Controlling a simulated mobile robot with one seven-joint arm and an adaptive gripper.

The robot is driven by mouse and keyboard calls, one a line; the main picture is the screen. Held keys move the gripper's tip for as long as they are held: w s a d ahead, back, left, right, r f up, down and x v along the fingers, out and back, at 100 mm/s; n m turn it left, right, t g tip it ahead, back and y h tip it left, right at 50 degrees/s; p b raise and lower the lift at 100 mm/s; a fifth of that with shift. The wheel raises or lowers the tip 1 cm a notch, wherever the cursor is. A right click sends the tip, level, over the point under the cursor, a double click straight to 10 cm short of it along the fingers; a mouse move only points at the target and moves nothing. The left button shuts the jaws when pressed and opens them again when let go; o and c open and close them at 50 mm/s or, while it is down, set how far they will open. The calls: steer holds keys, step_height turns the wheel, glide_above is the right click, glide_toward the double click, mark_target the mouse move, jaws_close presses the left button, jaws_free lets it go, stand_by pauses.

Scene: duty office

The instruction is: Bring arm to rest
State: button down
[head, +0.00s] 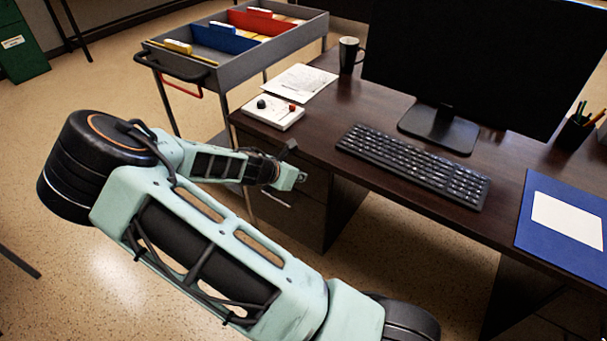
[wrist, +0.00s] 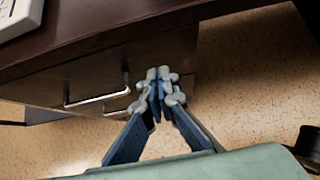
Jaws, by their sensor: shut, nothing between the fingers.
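My arm reaches out in the head view, bent at its elbow, over the floor in front of the desk (head: 385,125). My gripper (head: 294,174) is at the near left side of the desk, below the level of its top. In the wrist view my gripper (wrist: 158,80) has its fingertips together with nothing between them. Behind it is the dark drawer front with a metal handle (wrist: 97,100). The gripper looks apart from the drawer, but the exact gap cannot be told.
A small white box with knobs (head: 272,112) lies near the desk's left edge. A file cart (head: 240,65) stands behind it. A keyboard (head: 413,165), monitor (head: 480,60), mug (head: 349,55) and blue folder (head: 535,205) are on the desk. The floor at left is mostly clear.

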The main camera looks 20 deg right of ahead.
steer(key=p+v, duration=0.1)
steer(key=v, duration=0.8)
steer(key=shift+s+a+r, duration=0.15)
steer(key=shift+a+r, duration=0.05)
steer(key=shift+r, duration=0.1)
steer(key=s+a+r+m+g+y+b, duration=0.1)
steer(key=s+r+m+y+b, duration=0.4)
steer(key=s+m, duration=0.6)
steer(key=s+a+r+m+t+y+p, duration=0.1)
steer(key=s+r+m+p, duration=0.2)
steer(key=s+r+m, duration=0.55)
steer(key=s+r+m+t+y+p, duration=0.1)
steer(key=s+r+m+p, duration=0.4)
steer(key=r, duration=0.6)
step_height(320, 180, up, 18)
steer(key=p, duration=1.6)
steer(key=shift+w+a+m+g, duration=0.3)
steer(key=shift+w+a+m, duration=0.05)
